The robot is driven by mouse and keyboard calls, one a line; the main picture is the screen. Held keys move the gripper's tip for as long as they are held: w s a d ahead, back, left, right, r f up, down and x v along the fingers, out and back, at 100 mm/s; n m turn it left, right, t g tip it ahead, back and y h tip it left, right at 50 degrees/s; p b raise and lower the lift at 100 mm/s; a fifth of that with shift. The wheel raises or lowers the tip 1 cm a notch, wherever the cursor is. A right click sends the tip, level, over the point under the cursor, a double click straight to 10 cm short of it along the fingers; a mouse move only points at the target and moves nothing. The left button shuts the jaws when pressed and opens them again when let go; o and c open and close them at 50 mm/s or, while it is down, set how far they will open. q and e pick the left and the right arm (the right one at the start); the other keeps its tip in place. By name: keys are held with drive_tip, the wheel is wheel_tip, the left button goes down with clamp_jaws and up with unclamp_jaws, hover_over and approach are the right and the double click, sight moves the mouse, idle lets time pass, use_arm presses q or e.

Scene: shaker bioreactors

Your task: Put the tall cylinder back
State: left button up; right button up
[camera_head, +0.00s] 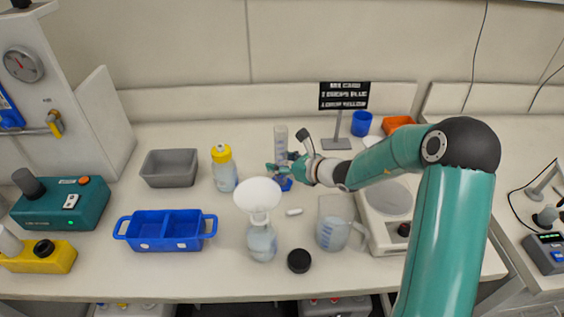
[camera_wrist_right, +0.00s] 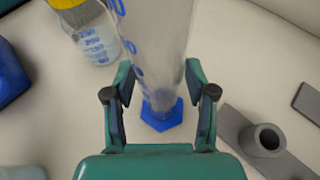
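The tall cylinder (camera_head: 281,140) is clear with blue graduation marks and a blue base (camera_head: 285,184). It stands upright near the middle of the bench; I cannot tell whether its base touches the surface. My right gripper (camera_head: 284,168) is at its lower half, reaching in from the right. My left gripper is not in view.
A yellow-capped bottle (camera_head: 224,168) stands left of the cylinder. A bottle with a white funnel (camera_head: 259,195), a black cap (camera_head: 299,261) and a beaker (camera_head: 338,225) are in front. A sign stand (camera_head: 336,143) is behind right. A blue two-part tray (camera_head: 166,231) sits left.

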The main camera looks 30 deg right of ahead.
drive_tip(key=shift+r, duration=0.15)
drive_tip(key=b+v, duration=0.1)
drive_tip(key=v, duration=1.1)
drive_tip(key=shift+s+d, duration=0.1)
